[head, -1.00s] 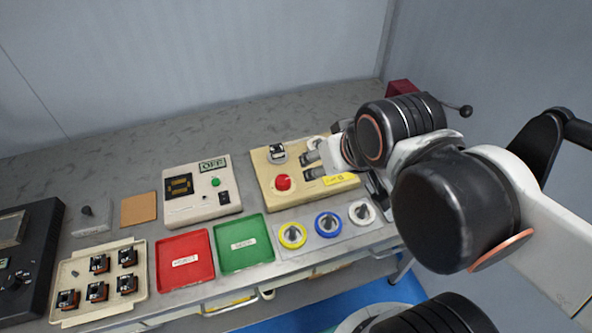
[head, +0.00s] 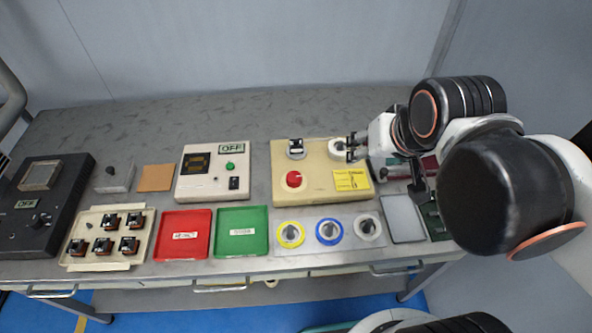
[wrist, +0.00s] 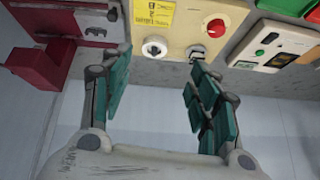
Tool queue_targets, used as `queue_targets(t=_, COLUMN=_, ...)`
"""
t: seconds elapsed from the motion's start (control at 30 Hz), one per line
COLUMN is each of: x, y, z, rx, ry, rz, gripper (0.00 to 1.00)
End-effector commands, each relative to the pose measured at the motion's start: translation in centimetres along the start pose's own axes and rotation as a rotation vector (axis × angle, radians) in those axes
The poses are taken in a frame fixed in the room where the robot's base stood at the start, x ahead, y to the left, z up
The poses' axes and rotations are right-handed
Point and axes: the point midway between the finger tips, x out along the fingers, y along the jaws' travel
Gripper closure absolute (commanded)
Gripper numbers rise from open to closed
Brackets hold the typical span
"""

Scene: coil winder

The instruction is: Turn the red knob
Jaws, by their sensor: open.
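The red knob (head: 293,179) is a round red cap on the front left of a beige panel box (head: 315,198). It also shows in the wrist view (wrist: 215,28), upper right of my fingers. My gripper (head: 351,148) is open, over the panel's right back edge, to the right of and behind the red knob and apart from it. In the wrist view my gripper (wrist: 157,66) has its two green-padded fingers spread, with a white round knob (wrist: 155,47) in view beyond the gap between them. Nothing is held.
A black-topped switch (head: 296,148) stands behind the red knob, and a yellow label (head: 351,180) is to its right. Yellow, blue and white ringed parts (head: 330,231) lie in front of the panel. A red block (wrist: 42,65) is left of my fingers in the wrist view.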

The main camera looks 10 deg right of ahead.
Motion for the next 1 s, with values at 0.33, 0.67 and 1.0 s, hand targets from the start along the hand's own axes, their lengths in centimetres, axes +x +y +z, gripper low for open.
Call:
queue_targets(t=0.33, x=0.6, y=-2.0, z=-3.2, rx=0.242, ry=-0.102, rz=0.012, gripper=0.45)
queue_targets(t=0.67, x=3.8, y=-5.8, z=-7.4, rx=0.657, ry=-0.262, rz=0.109, gripper=0.45)
queue_targets(t=1.0, x=9.2, y=-10.3, z=-9.1, rx=1.065, ry=-0.381, rz=0.304, gripper=0.45)
